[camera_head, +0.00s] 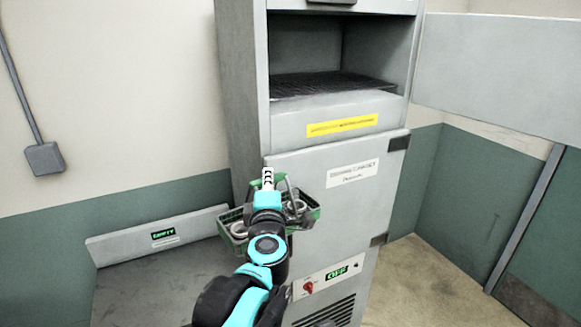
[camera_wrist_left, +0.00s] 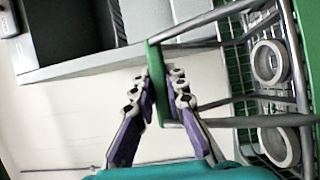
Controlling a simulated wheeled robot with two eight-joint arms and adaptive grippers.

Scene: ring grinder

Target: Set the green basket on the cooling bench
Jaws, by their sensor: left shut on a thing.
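The green basket (camera_head: 232,224) is held up in front of the grey cabinet, partly hidden behind my left arm. My left gripper (camera_wrist_left: 160,92) is shut on the basket's green handle grip (camera_wrist_left: 154,72). The basket's wire mesh and green rim fill the right side of the left wrist view. Pale rings (camera_wrist_left: 279,146) lie in the basket. The grey bench (camera_head: 150,285), which looks like the cooling bench, stands at the lower left with a green sign on its back panel; its visible top is bare. My right gripper is out of view.
The tall grey cabinet (camera_head: 335,162) stands beside the bench on its right. Its upper chamber is open with a dark rack (camera_head: 325,84) inside, and its lower door is shut. A control panel with a red knob (camera_head: 308,287) reads OFF. Floor shows at the right.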

